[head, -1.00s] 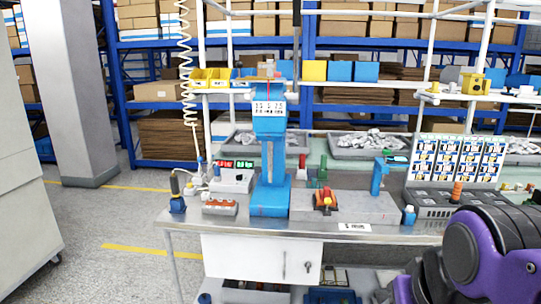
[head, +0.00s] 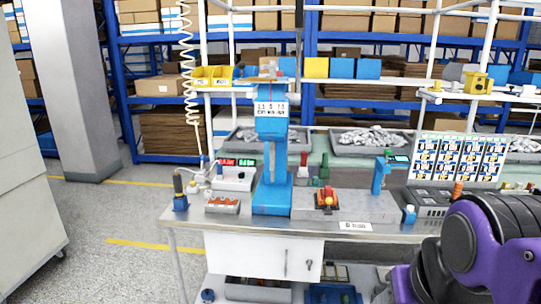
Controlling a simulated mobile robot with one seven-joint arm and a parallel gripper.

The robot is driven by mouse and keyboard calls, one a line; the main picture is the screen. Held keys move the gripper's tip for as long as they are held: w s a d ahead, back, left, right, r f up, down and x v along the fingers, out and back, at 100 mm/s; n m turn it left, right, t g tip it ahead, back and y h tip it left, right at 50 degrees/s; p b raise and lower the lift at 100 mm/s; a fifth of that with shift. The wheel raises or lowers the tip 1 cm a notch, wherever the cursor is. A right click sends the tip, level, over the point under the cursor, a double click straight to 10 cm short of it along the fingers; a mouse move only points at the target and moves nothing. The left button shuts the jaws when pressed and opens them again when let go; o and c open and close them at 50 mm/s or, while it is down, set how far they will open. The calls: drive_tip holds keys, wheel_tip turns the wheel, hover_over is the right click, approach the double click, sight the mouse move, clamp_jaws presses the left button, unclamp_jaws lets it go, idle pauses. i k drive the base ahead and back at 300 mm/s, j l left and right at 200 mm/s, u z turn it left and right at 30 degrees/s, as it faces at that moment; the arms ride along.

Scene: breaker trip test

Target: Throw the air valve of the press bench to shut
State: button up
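The press bench (head: 250,229) stands ahead, with a blue press (head: 272,193) on its top. Right of the press, a grey block (head: 375,205) carries a small part with a red-orange top (head: 327,198). I cannot tell whether this is the air valve or which way any handle points. A yellow fitting (head: 476,83) with small knobs sits on the upper rail at the right; its role is also unclear. My purple and black arm (head: 500,245) fills the lower right corner. My gripper is not in view.
A control box with red and green displays (head: 233,180) and a box with orange buttons (head: 223,206) sit left of the press. A panel of picture cards (head: 458,157) stands at the right. A coiled hose (head: 187,70) hangs at the left. The left floor is clear.

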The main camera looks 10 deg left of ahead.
sight(202, 157)
drive_tip(key=i+j+u, duration=0.4)
drive_tip(key=j+u, duration=0.15)
drive_tip(key=i+j+u, duration=0.15)
drive_tip(key=u, duration=0.2)
drive_tip(key=i+j+u, duration=0.2)
drive_tip(key=u, duration=0.15)
drive_tip(key=i+j+u, duration=0.1)
drive_tip(key=u, duration=0.2)
drive_tip(key=i+j+u, duration=0.15)
drive_tip(key=u, duration=0.2)
drive_tip(key=i+u, duration=0.6)
drive_tip(key=u, duration=0.15)
drive_tip(key=i+u, duration=0.15)
drive_tip(key=i, duration=1)
drive_tip(key=i+z, duration=0.45)
drive_tip(key=i+j+z, duration=0.15)
drive_tip(key=i+z, duration=0.15)
drive_tip(key=z, duration=0.2)
drive_tip(key=i+l+z, duration=0.1)
drive_tip(key=z, duration=0.3)
drive_tip(key=i+z, duration=0.5)
drive_tip(key=z, duration=0.3)
drive_tip(key=i+z, duration=0.75)
drive_tip(key=z, duration=0.2)
drive_tip(key=i+j+z, duration=0.2)
drive_tip(key=i+z, duration=0.15)
drive_tip(key=i+j+z, duration=0.35)
